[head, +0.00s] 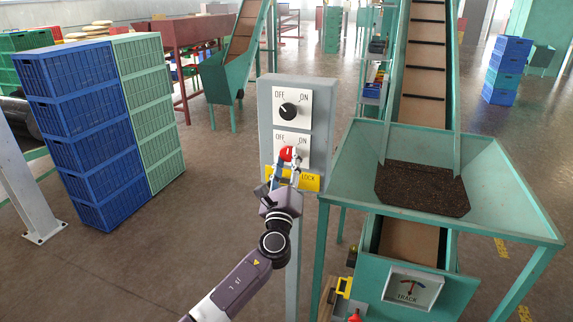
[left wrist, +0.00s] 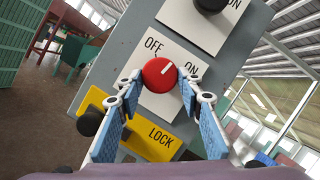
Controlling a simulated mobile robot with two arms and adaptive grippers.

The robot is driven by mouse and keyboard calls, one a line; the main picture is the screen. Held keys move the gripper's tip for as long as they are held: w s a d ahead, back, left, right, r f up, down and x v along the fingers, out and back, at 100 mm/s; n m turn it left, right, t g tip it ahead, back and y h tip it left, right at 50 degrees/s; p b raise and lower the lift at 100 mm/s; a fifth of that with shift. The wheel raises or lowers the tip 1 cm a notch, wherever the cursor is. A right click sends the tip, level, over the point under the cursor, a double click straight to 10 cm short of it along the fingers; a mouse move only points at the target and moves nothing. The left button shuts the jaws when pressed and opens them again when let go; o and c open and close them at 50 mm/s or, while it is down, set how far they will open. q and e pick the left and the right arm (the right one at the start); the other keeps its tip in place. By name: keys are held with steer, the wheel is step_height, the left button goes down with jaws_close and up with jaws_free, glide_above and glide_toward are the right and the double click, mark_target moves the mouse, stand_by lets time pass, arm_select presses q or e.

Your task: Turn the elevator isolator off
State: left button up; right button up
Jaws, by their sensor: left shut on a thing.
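A grey switch panel (head: 266,120) on a post carries two rotary switches. The lower one has a red knob (head: 286,153) on a white plate marked OFF and ON; it also shows in the left wrist view (left wrist: 159,75). The knob's white pointer line sits between the OFF and ON words in the left wrist view. My left gripper (head: 288,161) has its fingers on either side of the red knob and is shut on it. Above is a black knob (head: 289,110) on a similar plate. My right gripper is not in view.
A yellow LOCK plate (left wrist: 150,128) with a black knob (left wrist: 90,122) lies just below the red knob. A green hopper (head: 500,190) with dark material stands close to the right. Blue crates (head: 85,135) are stacked to the left.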

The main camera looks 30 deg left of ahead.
arm_select(q)
steer(key=n, duration=0.2)
steer(key=n+g, duration=0.1)
steer(key=n, duration=0.1)
steer(key=n+g+y+p, duration=0.1)
steer(key=shift+d+r+n, duration=0.15)
steer(key=shift+r+n, duration=0.15)
steer(key=shift+n, duration=0.1)
steer(key=n, duration=0.1)
steer(key=n+g+p, duration=0.1)
steer(key=n, duration=0.1)
steer(key=n+g+p, duration=0.1)
steer(key=shift+r, duration=0.25)
steer(key=shift+n+g+p, duration=0.3)
steer(key=shift+n+p, duration=0.3)
steer(key=shift+n, duration=0.6)
steer(key=o, duration=1.2)
steer(key=shift+c, duration=0.2)
